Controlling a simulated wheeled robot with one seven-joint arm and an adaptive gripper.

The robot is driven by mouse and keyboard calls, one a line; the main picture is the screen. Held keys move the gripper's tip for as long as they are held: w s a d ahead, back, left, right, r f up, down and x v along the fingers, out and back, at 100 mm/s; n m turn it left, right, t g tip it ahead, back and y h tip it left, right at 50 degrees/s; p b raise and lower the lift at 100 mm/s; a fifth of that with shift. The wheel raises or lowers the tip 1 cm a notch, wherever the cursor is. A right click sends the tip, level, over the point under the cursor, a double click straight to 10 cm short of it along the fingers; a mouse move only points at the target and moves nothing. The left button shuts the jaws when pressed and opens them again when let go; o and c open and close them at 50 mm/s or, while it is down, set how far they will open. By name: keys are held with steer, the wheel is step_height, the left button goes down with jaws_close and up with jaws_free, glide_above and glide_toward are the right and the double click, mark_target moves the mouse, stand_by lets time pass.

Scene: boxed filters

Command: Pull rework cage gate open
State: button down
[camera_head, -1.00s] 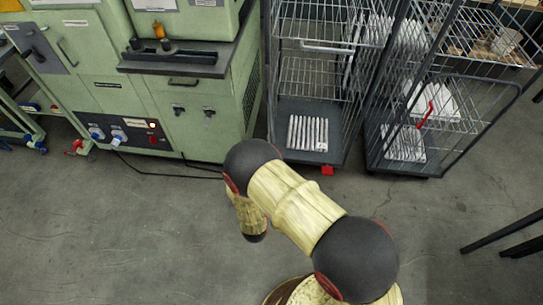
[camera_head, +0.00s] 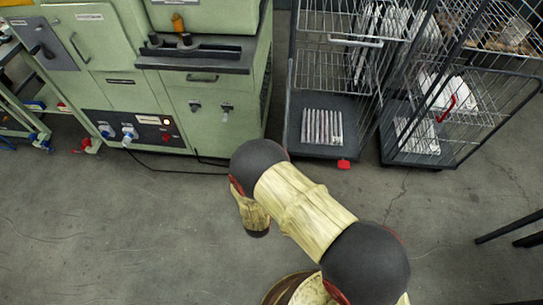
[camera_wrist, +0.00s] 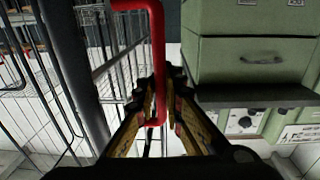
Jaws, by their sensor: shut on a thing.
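In the wrist view, my gripper (camera_wrist: 160,92) has its two fingers closed around the lower part of a red bar handle (camera_wrist: 157,40). The handle bends at the top and runs down between the fingers. A dark post and wire mesh of a cage (camera_wrist: 68,75) stand just left of it. In the head view, my gripper is not visible. There, a red handle (camera_head: 447,108) shows on the mesh at the front of the right cage (camera_head: 408,158); I cannot tell whether it is the same handle. The right cage holds white packs.
A second cage (camera_head: 303,147) stands left of it with a pleated pack on its base. A green machine (camera_head: 225,125) with a cable on the floor is at left. Dark legs (camera_head: 505,228) show at lower right. Open floor (camera_head: 120,220) lies in front. Green drawers (camera_wrist: 250,60) fill the wrist view's right.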

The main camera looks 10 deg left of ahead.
steer(key=c, duration=2.2)
jaws_free()
steer(key=shift+s, duration=0.1)
steer(key=s, duration=1.1)
steer(key=shift+s+a, duration=0.4)
